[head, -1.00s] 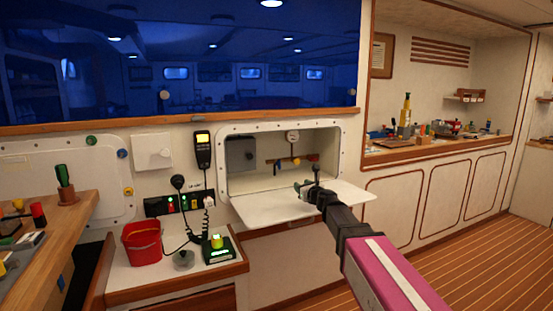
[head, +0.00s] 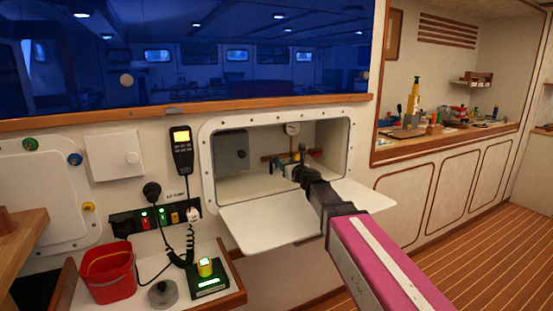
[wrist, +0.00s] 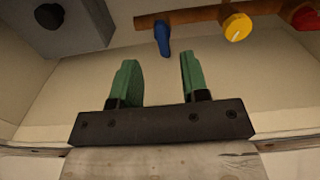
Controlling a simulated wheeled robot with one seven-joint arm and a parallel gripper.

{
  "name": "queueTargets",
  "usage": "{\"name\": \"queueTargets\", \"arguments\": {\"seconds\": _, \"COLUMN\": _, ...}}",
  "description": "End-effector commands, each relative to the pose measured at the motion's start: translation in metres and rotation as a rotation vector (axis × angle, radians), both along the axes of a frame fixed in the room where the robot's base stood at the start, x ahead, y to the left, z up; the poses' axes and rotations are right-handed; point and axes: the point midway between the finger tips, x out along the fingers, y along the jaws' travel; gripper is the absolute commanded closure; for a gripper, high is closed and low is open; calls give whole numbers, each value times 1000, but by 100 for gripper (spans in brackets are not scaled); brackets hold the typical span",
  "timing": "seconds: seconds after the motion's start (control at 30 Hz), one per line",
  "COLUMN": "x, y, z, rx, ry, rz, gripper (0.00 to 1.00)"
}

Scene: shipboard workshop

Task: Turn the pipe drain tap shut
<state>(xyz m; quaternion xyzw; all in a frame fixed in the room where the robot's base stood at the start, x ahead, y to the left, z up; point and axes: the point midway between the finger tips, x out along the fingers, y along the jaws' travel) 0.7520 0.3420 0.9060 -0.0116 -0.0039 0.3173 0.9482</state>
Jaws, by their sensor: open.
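A brown pipe (wrist: 190,14) crosses the top of the wrist view, inside the wall locker. A blue lever (wrist: 162,38) hangs down from it, looking like the tap handle. A round yellow knob (wrist: 237,27) with a pale mark sits to its right on the pipe. My gripper (wrist: 155,75) has its green fingers apart and nothing between them. The fingertips are below the blue lever in the picture and appear apart from it. In the head view my gripper (head: 292,170) is at the locker opening and partly hides the pipe.
The locker's white frame (head: 207,165) surrounds the opening, and its flap (head: 255,228) lies folded down under my arm. A grey box (wrist: 70,25) is inside at left. A red knob (wrist: 307,18) is at right. A red bucket (head: 108,275) stands on the left ledge.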

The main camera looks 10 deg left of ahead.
Motion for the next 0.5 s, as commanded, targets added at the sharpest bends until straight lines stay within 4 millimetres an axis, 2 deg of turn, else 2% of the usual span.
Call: {"name": "queueTargets", "arguments": {"seconds": 0.5, "x": 69, "y": 51, "z": 0, "rx": 0, "ry": 0, "rz": 0, "gripper": 58}}
